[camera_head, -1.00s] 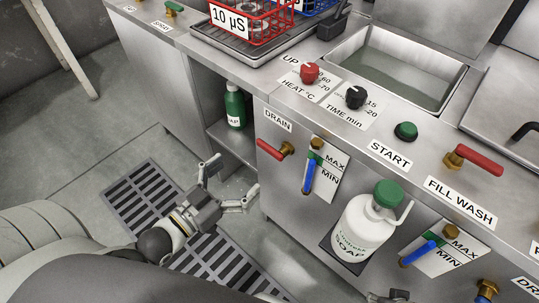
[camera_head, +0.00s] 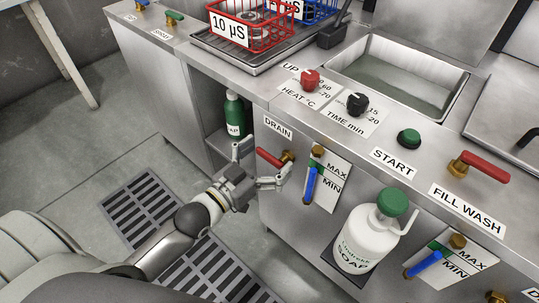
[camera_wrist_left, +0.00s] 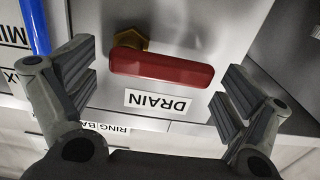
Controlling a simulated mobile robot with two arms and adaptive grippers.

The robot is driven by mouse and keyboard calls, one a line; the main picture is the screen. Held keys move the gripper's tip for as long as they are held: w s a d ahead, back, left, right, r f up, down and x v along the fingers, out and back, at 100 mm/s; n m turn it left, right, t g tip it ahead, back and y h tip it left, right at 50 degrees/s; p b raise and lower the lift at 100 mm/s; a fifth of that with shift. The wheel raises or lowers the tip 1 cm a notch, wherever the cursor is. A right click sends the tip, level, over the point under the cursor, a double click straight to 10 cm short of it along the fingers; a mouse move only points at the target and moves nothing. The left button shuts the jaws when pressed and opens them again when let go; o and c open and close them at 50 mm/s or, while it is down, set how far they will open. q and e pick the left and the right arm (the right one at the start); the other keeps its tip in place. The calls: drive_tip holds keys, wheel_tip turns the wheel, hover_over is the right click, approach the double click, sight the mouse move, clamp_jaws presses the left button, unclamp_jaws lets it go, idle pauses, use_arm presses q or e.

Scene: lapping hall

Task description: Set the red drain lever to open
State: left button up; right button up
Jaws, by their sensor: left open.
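The red drain lever (camera_head: 268,157) sits on a brass fitting on the cabinet front, just below the DRAIN label (camera_head: 278,127). In the left wrist view the lever (camera_wrist_left: 160,68) lies nearly level, its brass hub (camera_wrist_left: 131,40) at the left end. The DRAIN label (camera_wrist_left: 158,102) appears upside down there. My left gripper (camera_head: 262,165) is open in front of the lever. In the left wrist view its fingers (camera_wrist_left: 160,85) stand on either side of the lever, with gaps; I cannot tell whether the lever is between the pads in depth. My right gripper is not visible.
A level gauge (camera_head: 312,178) with MAX and MIN marks is right of the lever. A white soap jug (camera_head: 366,240) stands further right. A green bottle (camera_head: 234,114) is in the open bay to the left. A floor grate (camera_head: 150,203) lies below.

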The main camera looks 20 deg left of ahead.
use_arm(q)
drive_tip(key=shift+w+d, duration=0.1)
drive_tip(key=shift+w, duration=0.2)
drive_tip(key=shift+c, duration=0.5)
drive_tip(key=c, duration=1.4)
